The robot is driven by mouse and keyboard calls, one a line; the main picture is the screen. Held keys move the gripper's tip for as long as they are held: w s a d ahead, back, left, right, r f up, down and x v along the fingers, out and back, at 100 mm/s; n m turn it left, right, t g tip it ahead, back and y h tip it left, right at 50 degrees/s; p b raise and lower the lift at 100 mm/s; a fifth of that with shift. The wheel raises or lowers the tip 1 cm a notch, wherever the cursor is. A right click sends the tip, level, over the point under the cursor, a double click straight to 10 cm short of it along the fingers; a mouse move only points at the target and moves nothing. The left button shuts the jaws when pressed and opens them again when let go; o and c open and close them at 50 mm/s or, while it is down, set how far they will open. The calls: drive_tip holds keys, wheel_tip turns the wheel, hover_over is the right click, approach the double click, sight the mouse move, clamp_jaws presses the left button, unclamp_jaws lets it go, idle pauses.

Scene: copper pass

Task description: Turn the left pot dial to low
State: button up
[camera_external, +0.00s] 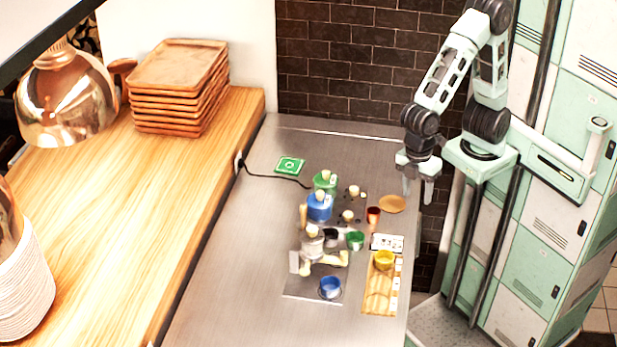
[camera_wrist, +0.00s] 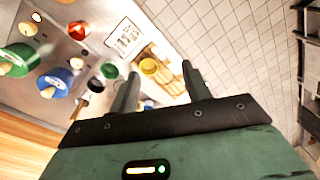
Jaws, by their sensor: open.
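Two small cream-topped dials, one (camera_external: 353,191) farther back and one (camera_external: 348,215) nearer, stand on a dark panel beside a green pot (camera_external: 325,182) and a blue pot (camera_external: 319,208). I cannot tell the dials' settings or which is the left one. In the wrist view, the green pot (camera_wrist: 18,60) and blue pot (camera_wrist: 58,80) are at the left; a cream dial (camera_wrist: 28,29) shows at upper left. My gripper (camera_external: 417,190) is open and empty, pointing down right of the dials, apart from them. Its two fingers (camera_wrist: 160,70) show in the wrist view.
A red cup (camera_external: 373,216) and tan disc (camera_external: 391,203) lie between dials and gripper. The steel counter's (camera_external: 230,260) left part is clear.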

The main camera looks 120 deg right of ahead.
drive_tip(key=w+d+m, duration=0.1)
drive_tip(key=w+d, duration=0.3)
drive_tip(key=d, duration=0.4)
drive_tip(key=m+h, duration=0.1)
drive_tip(key=m, duration=0.1)
approach(348, 213)
wheel_tip(348, 213, down, 9)
drive_tip(key=shift+a+p, duration=0.2)
drive_tip(key=shift+p, duration=0.75)
drive_tip(key=c, duration=1)
